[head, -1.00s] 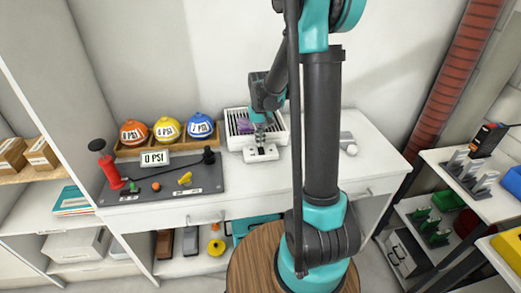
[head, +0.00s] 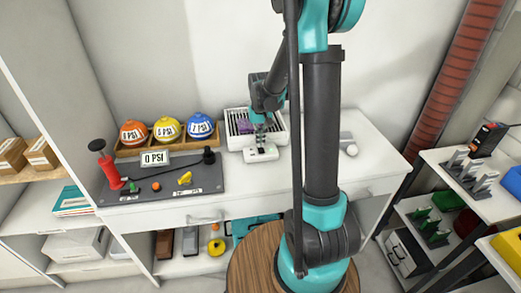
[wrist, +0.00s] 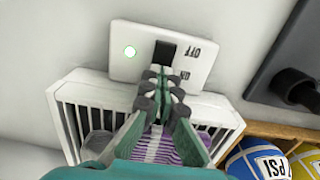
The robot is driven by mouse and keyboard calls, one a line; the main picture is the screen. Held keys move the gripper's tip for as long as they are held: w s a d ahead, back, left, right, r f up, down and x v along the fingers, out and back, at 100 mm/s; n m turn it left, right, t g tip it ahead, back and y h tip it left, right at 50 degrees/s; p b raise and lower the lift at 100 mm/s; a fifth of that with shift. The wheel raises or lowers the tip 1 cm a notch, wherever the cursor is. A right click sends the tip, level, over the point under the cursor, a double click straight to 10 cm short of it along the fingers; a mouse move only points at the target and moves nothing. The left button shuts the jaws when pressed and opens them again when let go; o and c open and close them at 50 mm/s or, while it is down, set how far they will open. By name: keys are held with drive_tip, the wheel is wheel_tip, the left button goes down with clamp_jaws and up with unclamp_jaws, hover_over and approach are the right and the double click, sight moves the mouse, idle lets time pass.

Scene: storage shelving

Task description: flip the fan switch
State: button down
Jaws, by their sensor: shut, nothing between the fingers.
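The fan switch is a small white box (head: 262,153) in front of a white slatted unit (head: 283,127) on the desk. The slatted unit (wrist: 72,125) has purple striped cloth-like material inside. My gripper (wrist: 162,72) is shut and empty, its tips at the rocker's ON end. I cannot tell whether they touch it. In the head view my gripper (head: 261,140) is over the switch box.
A dark pump board (head: 165,181) and a wooden tray (head: 126,152) with orange, yellow and blue gauge balls are left of the switch. The desk front is clear.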

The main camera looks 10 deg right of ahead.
drive_tip(key=shift+r, duration=3.15)
drive_tip(key=s+d+f+t, duration=0.2)
drive_tip(key=s, duration=0.9)
drive_tip(key=s+d+f+t, duration=0.2)
drive_tip(key=s+f, duration=0.1)
drive_tip(key=s, duration=0.8)
